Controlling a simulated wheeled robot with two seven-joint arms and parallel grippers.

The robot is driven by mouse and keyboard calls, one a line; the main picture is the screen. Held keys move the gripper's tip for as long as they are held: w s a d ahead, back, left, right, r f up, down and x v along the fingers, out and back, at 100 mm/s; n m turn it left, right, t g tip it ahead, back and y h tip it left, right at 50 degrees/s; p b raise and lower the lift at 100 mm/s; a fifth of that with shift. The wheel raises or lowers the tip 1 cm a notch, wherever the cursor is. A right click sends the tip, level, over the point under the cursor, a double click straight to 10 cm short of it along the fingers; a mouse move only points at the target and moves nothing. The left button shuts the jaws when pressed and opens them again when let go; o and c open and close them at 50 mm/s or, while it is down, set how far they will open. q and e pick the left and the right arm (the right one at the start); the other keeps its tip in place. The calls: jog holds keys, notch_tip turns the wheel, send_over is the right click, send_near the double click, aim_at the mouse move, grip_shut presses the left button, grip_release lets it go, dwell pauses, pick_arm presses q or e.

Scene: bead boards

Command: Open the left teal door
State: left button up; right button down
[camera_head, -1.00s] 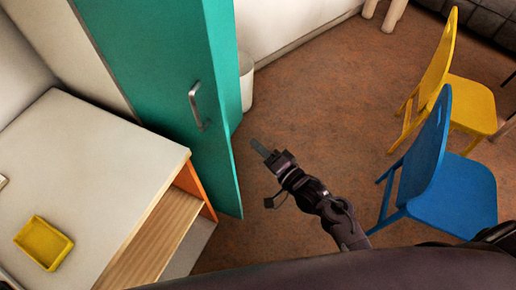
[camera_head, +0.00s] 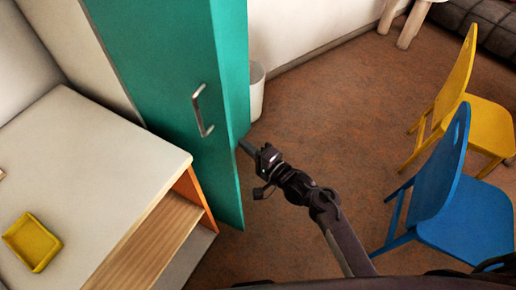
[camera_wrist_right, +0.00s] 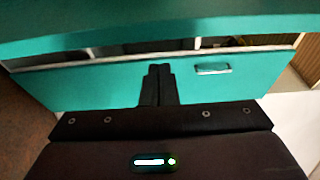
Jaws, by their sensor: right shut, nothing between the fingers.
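A tall teal door panel (camera_head: 165,75) with a grey bar handle (camera_head: 202,110) stands at left centre in the head view. A second, narrower teal panel (camera_head: 230,60) shows along its right side. My right gripper (camera_head: 245,147) is shut and empty at the right edge of the teal panels, lower than the handle; contact cannot be told. In the right wrist view the shut fingers (camera_wrist_right: 158,85) lie in front of a teal panel (camera_wrist_right: 95,85) with a handle (camera_wrist_right: 213,68). A gap with a dark interior separates this panel from a teal band above. My left gripper is out of view.
A pale-topped wooden cabinet (camera_head: 100,145) with a yellow tray (camera_head: 33,242) stands left of the door. A white bin (camera_head: 257,88) stands behind the panels. A blue chair (camera_head: 455,205) and a yellow chair (camera_head: 465,100) are at right. The brown floor between is clear.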

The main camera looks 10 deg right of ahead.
jog(key=shift+s+a+r, duration=0.1)
jog(key=shift+s+a, duration=0.25)
jog(key=shift+s, duration=0.3)
jog(key=shift+s+a, duration=0.3)
jog(key=shift+s, duration=0.3)
jog(key=shift+p, duration=0.3)
